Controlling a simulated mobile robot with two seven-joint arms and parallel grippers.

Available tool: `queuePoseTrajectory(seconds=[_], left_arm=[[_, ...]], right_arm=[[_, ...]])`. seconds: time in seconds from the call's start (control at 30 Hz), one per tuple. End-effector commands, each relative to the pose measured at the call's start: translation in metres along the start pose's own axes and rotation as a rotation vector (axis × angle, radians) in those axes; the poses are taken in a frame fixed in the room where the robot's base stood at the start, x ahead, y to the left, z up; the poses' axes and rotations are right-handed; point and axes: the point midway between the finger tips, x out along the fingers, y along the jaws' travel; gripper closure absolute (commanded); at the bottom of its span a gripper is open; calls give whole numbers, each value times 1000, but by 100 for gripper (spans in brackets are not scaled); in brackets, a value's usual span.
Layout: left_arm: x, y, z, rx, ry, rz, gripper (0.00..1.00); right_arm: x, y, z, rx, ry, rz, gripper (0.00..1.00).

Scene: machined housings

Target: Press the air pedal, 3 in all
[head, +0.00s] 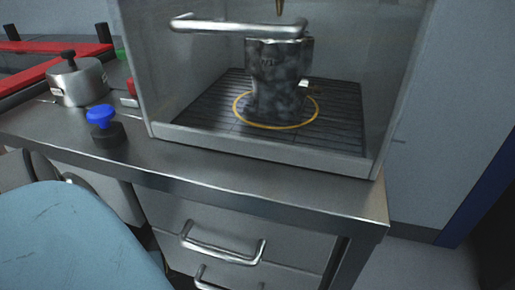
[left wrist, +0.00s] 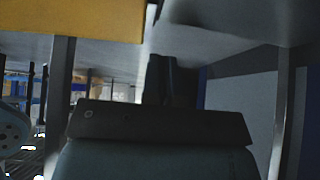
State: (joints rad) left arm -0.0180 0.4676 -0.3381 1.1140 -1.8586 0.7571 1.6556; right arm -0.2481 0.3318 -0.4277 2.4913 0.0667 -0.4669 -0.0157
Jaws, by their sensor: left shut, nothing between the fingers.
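I cannot make out an air pedal in either view. My left gripper (left wrist: 172,64) shows dark in the left wrist view, its fingers together with nothing between them. It is not touching anything that I can see there. No gripper shows in the head view, and my right gripper is in neither view.
In the head view, a steel bench (head: 225,177) bears an open-fronted cabinet (head: 265,146) with a dark mottled housing (head: 277,85) inside. A blue-topped knob (head: 101,115) and a metal pot (head: 77,82) stand left. Drawers (head: 235,232) are below. Floor at right looks clear.

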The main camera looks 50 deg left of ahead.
Motion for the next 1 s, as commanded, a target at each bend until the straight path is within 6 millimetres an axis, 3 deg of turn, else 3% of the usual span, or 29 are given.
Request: queuePoseTrajectory(seconds=[0.03,0.3,1.0], left_arm=[[-9,-3,-6,0,-1,-1,100],[-26,-17,-19,0,-1,-1,100],[-26,-19,-19,0,0,-1,100]], right_arm=[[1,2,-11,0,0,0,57],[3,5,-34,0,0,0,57],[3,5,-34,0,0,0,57]])
